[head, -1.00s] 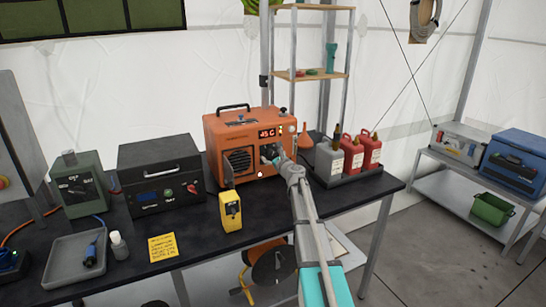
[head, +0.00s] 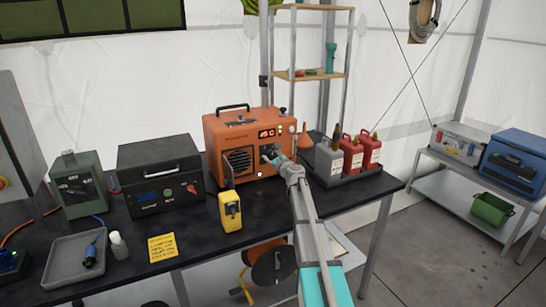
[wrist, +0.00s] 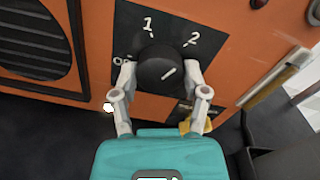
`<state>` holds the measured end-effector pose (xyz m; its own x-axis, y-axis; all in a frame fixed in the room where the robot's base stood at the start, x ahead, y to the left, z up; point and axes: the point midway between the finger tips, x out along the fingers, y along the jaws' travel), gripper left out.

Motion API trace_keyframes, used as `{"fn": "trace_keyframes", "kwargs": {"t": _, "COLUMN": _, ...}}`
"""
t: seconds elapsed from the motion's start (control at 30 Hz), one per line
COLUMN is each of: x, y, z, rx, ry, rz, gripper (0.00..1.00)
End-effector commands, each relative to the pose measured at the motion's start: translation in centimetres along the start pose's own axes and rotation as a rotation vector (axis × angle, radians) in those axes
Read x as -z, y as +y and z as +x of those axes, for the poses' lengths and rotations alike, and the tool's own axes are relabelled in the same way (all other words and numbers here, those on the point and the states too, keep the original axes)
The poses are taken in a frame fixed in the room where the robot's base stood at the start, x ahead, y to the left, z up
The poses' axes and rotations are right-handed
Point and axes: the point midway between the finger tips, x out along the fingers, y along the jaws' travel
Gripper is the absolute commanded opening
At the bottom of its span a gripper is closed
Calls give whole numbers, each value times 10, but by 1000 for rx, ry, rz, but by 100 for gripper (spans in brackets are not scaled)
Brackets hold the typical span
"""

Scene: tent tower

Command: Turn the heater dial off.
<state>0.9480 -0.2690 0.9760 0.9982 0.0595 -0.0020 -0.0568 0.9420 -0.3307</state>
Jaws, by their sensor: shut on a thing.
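The orange heater (head: 225,133) stands on the black table, with a lit red display (head: 267,133) on its front. In the wrist view its black dial (wrist: 152,62) sits on a dark plate marked "1", "2" and, partly covered at the left, "OFF". A white line on the dial's face slants up to the right, toward the "2" side and away from "OFF". My gripper (wrist: 158,72) is shut on the dial, one finger at each side. In the head view my gripper (head: 271,156) hides most of the dial.
A yellow device (head: 230,211) stands on the table in front of the heater. A black box (head: 158,170) is at its left. A tray with grey and red cans (head: 352,157) is at its right, close to my arm.

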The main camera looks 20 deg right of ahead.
Motion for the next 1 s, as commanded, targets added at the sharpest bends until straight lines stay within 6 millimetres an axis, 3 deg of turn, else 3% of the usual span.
{"fn": "trace_keyframes", "kwargs": {"t": 0.37, "x": 0, "y": 0, "z": 0, "rx": 0, "ry": 8, "rz": -262, "gripper": 11}}
{"fn": "trace_keyframes", "kwargs": {"t": 1.0, "x": 0, "y": 2, "z": 1, "rx": -6, "ry": 22, "rz": -870, "gripper": 11}}
